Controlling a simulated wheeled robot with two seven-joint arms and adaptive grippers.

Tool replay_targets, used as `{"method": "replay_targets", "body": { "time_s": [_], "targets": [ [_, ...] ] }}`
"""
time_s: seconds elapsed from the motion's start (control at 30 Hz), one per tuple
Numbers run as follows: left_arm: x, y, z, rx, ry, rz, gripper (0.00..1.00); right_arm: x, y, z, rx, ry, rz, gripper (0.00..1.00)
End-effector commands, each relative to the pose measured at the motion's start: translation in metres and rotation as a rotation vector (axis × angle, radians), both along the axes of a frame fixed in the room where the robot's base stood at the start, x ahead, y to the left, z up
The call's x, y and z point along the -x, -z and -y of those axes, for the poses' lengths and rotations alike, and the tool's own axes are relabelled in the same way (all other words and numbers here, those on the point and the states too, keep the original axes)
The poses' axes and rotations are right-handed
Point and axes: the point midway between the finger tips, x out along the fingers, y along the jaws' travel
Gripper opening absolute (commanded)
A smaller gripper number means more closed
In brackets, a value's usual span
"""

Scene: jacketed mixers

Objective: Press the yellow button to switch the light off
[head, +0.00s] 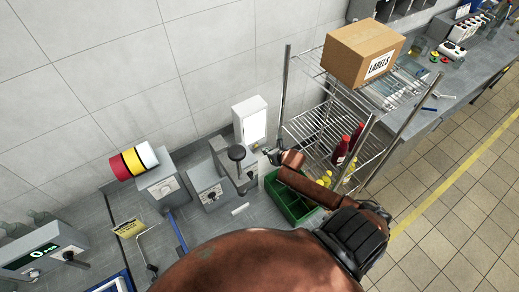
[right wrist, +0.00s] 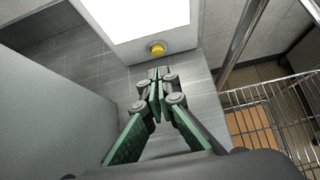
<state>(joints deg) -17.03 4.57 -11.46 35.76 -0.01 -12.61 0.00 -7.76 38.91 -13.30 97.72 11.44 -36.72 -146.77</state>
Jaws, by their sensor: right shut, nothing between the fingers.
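A white light box (head: 249,119) stands on the grey bench against the tiled wall, and its front panel looks bright white. In the right wrist view the bright panel (right wrist: 140,14) fills the top. The yellow button (right wrist: 157,48) sits on the box just below the panel. It shows small in the head view (head: 257,147). My right gripper (right wrist: 157,72) is shut and empty, its fingertips pointing at the button from just below it in the picture. A gap shows between the tips and the button. In the head view the right gripper (head: 270,153) is beside the box's front. My left gripper is not in view.
A wire rack (head: 325,127) with red bottles and a labelled cardboard box (head: 362,54) stands right of the light box. A green crate (head: 291,203) lies below my right forearm. Grey machines (head: 207,187) stand left, near a red, yellow and white stack light (head: 134,161).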

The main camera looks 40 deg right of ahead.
Motion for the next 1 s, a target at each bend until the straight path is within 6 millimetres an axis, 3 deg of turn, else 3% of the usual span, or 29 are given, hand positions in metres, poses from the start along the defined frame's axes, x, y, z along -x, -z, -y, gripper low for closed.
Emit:
{"method": "replay_targets", "body": {
  "time_s": [0.2, 0.4, 1.0],
  "targets": [
    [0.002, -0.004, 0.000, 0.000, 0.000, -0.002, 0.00, -0.030, 0.025, 0.003, -0.004, 0.003, 0.000, 0.00],
    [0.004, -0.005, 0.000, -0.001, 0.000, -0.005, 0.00, -0.047, 0.042, 0.005, -0.002, 0.003, 0.000, 0.00],
    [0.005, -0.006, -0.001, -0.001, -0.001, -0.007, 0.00, -0.054, 0.049, 0.008, 0.001, 0.003, 0.000, 0.00]
  ]
}}
